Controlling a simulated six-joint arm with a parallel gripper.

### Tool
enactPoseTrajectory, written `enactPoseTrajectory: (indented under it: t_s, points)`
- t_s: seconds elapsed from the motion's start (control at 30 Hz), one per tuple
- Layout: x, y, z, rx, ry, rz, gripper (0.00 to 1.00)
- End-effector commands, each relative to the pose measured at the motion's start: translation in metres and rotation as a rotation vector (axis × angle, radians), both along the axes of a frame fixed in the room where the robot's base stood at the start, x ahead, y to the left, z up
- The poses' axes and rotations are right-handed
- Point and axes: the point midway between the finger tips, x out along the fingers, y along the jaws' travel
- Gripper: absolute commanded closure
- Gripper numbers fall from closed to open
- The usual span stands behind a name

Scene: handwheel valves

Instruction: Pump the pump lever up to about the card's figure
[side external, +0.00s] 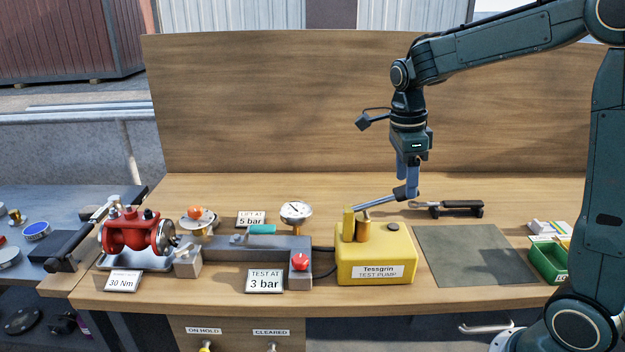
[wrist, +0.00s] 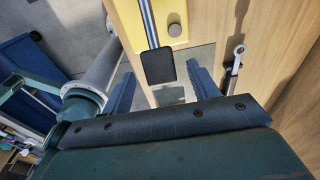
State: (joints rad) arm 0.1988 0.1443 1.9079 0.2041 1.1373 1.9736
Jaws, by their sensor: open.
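The yellow test pump (side external: 376,262), labelled Tessgrin TEST PUMP, stands on the bench. Its pump lever (side external: 375,203) slopes up to the right and ends in a black grip. My gripper (side external: 408,186) points down at this grip. In the wrist view, the black grip (wrist: 158,66) lies between the two blue fingers (wrist: 162,80), with a visible gap to each. The jaws are open. A card (side external: 264,281) reads TEST AT 3 bar. The round white gauge (side external: 296,212) stands left of the pump; its needle is too small to read surely.
Left of the pump are a grey block with a red knob (side external: 300,262), a red valve (side external: 132,232) and a LIFT AT 5 bar card (side external: 251,219). A wrench (side external: 455,208) lies behind a grey mat (side external: 475,255). A green box (side external: 548,262) stands at right.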

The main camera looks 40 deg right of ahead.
Motion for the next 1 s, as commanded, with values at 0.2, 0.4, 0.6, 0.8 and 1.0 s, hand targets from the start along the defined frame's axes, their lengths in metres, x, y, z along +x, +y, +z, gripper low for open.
enactPoseTrajectory:
  t_s: [0.2, 0.4, 0.6, 0.8, 1.0]
  points:
    - [0.0, 0.0, 0.016, 0.0, -0.001, 0.0, 0.4]
    - [0.0, 0.0, 0.03, 0.0, -0.001, 0.001, 0.4]
    - [0.0, 0.0, 0.044, -0.001, -0.001, 0.001, 0.4]
    - [0.0, 0.001, 0.053, 0.002, 0.0, 0.002, 0.4]
    - [0.0, 0.0, 0.054, 0.001, 0.001, 0.001, 0.4]
